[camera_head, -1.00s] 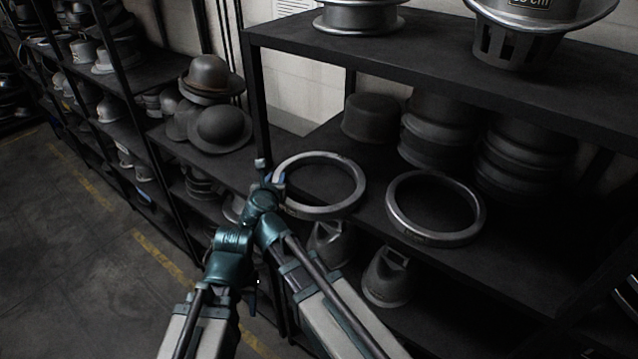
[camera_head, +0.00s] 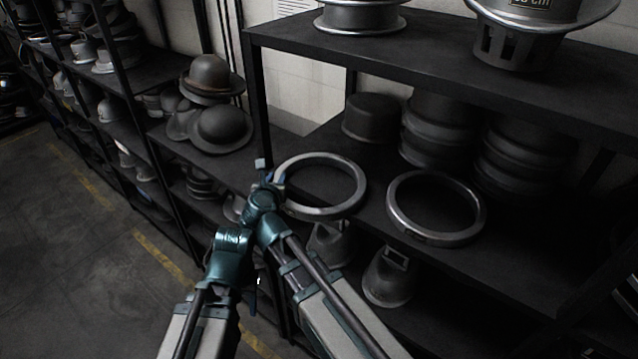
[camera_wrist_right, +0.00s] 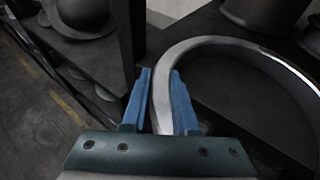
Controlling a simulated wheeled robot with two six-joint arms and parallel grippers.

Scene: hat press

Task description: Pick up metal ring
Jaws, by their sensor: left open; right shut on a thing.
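A round metal ring (camera_head: 345,208) is at the left end of the middle shelf, its left side at the shelf's edge. My right gripper (camera_head: 273,180) is at the ring's left side. In the right wrist view, the blue fingers of my right gripper (camera_wrist_right: 163,100) are shut on the rim of the ring (camera_wrist_right: 190,52), one on each side. I cannot tell whether the ring is lifted off the shelf. My left gripper (camera_head: 256,290) is lower, in front of the rack, away from the ring. It is open and partly hidden by my arms.
A second metal ring (camera_head: 437,238) lies to the right on the same shelf (camera_head: 520,270). Dark hat blocks (camera_head: 372,118) stand behind the rings. The upper shelf (camera_head: 400,60) overhangs them. A rack post (camera_head: 258,100) stands close to my right gripper. Hats (camera_head: 220,128) fill the left rack.

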